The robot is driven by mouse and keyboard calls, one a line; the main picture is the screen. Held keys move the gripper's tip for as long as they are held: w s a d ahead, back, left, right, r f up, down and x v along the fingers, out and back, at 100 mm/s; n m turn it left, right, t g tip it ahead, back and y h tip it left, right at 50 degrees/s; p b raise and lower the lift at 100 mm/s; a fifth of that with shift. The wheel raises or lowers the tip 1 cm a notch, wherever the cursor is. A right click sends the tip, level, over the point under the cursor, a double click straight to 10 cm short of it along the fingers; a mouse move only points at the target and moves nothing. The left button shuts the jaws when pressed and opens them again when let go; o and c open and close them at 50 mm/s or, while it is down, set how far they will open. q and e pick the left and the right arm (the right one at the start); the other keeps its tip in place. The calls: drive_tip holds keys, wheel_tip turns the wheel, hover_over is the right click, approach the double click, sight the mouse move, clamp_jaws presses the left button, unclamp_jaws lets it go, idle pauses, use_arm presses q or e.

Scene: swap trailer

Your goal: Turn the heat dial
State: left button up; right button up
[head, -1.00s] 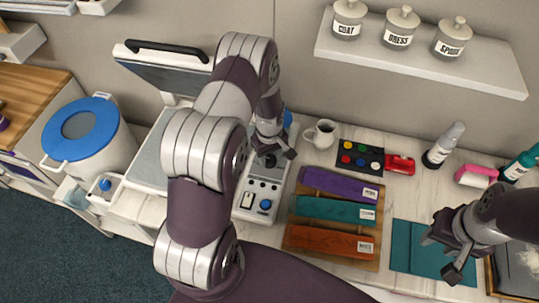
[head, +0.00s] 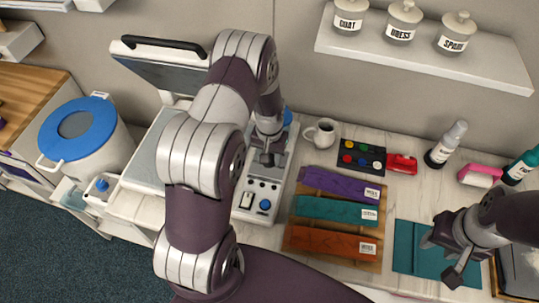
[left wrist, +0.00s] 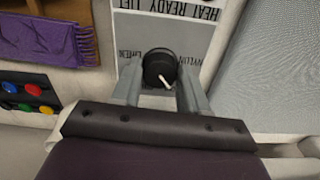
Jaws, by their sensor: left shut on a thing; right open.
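The heat dial (left wrist: 160,68) is a round black knob with a white pointer on a light panel, seen in the left wrist view. The two fingers of my left gripper (left wrist: 158,92) stand on either side of it and are shut on it. In the head view my left gripper (head: 268,158) is over the grey control panel (head: 257,188) of the press, and the dial is mostly hidden under it. My right gripper (head: 450,258) is open and empty over a teal folded cloth (head: 415,240) at the right.

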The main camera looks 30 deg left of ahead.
use_arm(q)
drive_tip(key=shift+m, duration=1)
drive_tip(key=shift+r, duration=0.1)
drive_tip(key=shift+w, duration=0.1)
drive_tip(key=o, duration=0.8)
drive_tip(key=shift+o, duration=1.2)
drive_tip(key=shift+r, duration=0.2)
wheel_tip(320, 180, up, 12)
drive_tip(key=b, duration=0.3)
drive_tip(key=shift+r, duration=0.15)
